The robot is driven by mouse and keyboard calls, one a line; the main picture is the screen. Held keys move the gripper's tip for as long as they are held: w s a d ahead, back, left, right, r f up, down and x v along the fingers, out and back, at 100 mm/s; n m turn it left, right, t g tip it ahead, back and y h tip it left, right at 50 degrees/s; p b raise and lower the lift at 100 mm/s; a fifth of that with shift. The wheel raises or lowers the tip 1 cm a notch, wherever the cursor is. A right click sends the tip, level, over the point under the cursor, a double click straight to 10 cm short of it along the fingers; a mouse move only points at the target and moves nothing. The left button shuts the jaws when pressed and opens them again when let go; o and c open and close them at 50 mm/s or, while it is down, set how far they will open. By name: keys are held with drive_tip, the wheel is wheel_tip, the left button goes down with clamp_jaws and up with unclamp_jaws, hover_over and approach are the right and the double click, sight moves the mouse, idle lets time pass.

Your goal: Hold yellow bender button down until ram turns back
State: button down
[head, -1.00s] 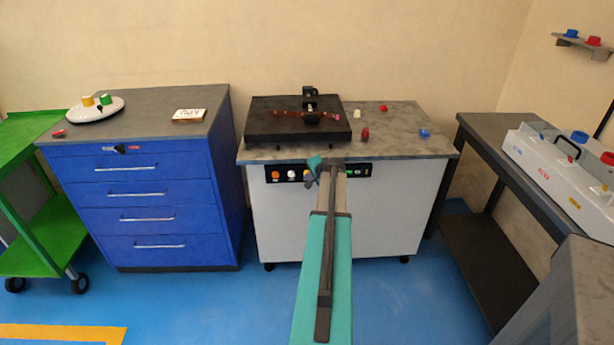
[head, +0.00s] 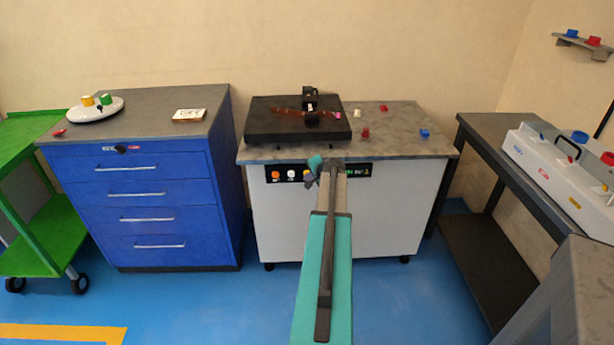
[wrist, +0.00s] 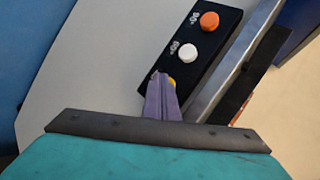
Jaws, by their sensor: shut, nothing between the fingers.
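The yellow button (wrist: 172,82) shows only as a small patch beside my gripper's tip in the wrist view; the rest is hidden behind the fingers. My gripper (wrist: 160,92) is shut and empty, its tip at the button; whether the button is pressed in cannot be told. In the head view my gripper (head: 312,172) reaches the black control panel (head: 273,181) on the white cabinet's front. The black bender (head: 265,128) stands on the cabinet top with a copper-coloured bar (head: 290,112) across it. The ram's exact position is too small to tell.
On the panel, a white button (wrist: 188,52) and an orange button (wrist: 209,20) lie beside the yellow one. Small red and blue pieces lie on the cabinet top (head: 400,145). A blue drawer unit (head: 180,190) stands left, a dark table (head: 480,130) right.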

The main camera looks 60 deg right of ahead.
drive_tip(key=shift+s+a, duration=0.45)
drive_tip(key=shift+a, duration=0.2)
drive_tip(key=shift+s+a, duration=0.1)
drive_tip(key=s+a, duration=0.1)
drive_tip(key=a, duration=0.1)
drive_tip(key=s+a+b, duration=0.1)
drive_tip(key=a, duration=0.1)
drive_tip(key=shift+s, duration=0.4)
drive_tip(key=shift+w, duration=0.1)
idle(0.6)
